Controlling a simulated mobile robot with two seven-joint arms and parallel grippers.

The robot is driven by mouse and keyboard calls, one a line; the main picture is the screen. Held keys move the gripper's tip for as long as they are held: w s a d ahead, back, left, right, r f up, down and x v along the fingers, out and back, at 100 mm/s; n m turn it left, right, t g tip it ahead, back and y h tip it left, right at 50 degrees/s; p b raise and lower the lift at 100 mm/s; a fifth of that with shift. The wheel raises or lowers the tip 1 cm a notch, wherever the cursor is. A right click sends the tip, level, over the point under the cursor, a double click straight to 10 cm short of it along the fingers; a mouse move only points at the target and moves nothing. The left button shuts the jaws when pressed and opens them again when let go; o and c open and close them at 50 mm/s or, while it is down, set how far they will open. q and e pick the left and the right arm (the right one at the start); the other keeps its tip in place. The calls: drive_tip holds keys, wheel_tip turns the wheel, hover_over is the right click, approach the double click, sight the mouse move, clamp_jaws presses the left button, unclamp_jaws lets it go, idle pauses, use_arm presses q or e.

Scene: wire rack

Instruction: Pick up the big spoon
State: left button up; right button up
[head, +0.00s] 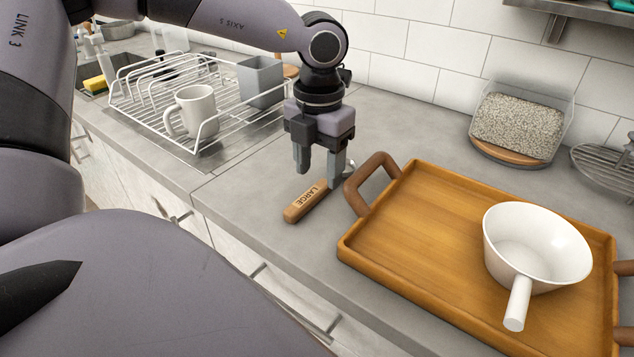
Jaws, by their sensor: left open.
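The big spoon (307,203) lies on the grey counter, left of the wooden tray. Its wooden handle, marked "LARGE", points toward the counter's front edge. I cannot tell whether a fingertip touches the spoon. My right gripper is not in view.
A wooden tray (440,220) with brown handles stands close right of the spoon, holding a white pan (535,245). A wire rack (150,100) with a mug (192,112) and a grey cup (261,82) is at left. A grain container (517,125) stands by the wall.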

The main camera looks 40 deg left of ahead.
sight(320, 185)
use_arm(q)
drive_tip(key=shift+w+f, duration=0.15)
drive_tip(key=shift+f, duration=1.4)
clamp_jaws()
drive_tip(key=shift+r, duration=0.15)
